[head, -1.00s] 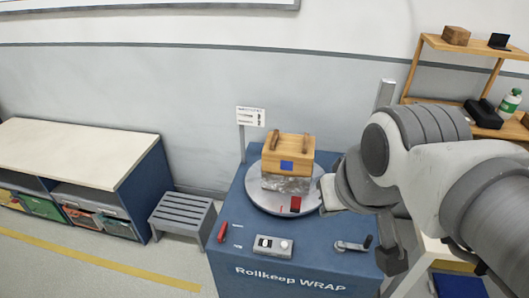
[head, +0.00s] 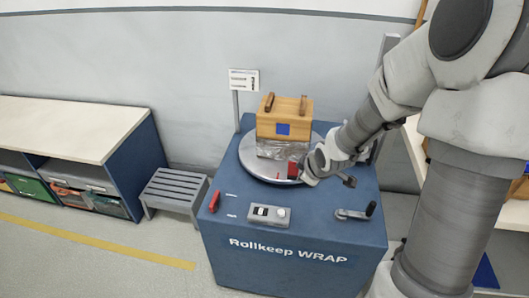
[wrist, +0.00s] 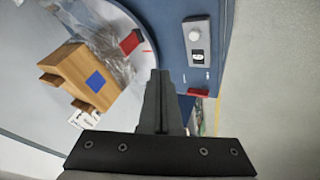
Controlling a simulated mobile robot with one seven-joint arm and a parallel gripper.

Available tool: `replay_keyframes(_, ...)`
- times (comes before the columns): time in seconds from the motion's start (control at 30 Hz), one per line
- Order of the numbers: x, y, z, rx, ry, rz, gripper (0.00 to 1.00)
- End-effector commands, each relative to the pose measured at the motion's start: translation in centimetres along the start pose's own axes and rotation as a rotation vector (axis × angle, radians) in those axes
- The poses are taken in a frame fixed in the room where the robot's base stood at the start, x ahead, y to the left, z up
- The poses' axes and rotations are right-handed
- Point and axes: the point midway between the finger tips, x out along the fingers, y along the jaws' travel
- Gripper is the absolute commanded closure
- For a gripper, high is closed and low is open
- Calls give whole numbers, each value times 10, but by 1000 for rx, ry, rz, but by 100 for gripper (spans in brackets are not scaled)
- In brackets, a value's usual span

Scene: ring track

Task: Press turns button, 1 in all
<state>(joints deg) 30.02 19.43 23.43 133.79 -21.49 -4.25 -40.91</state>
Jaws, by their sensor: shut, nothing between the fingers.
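A grey control box (head: 269,217) sits on the front of the blue wrapping machine. It has a pale round button or knob (head: 281,212) on its right and a small black-and-white part (head: 261,211) on its left; I cannot read which is the turns button. The box also shows at the upper right of the wrist view (wrist: 198,45), its round part (wrist: 195,36) clear. My gripper (wrist: 158,75) is shut and empty, its fingertips short of the box in that picture. In the head view my wrist is at the turntable's right edge, behind and right of the box.
A wooden crate (head: 284,122) stands on film-wrapped goods on the round turntable (head: 250,165), with a red block (head: 293,170) near its rim. A red handle (head: 215,201) is left of the box and a crank (head: 357,213) right. A slatted stool (head: 173,187) stands left.

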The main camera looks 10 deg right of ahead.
Motion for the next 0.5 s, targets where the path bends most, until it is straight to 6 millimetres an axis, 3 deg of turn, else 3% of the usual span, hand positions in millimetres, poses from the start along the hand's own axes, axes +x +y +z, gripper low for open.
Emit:
replay_keyframes(0.03, 25, -9, 6, -34, 39, -12, 100)
replay_keyframes(0.2, 66, -21, -1, -148, 183, -4, 100)
replay_keyframes(0.5, 84, -26, -10, -210, 287, 23, 100)
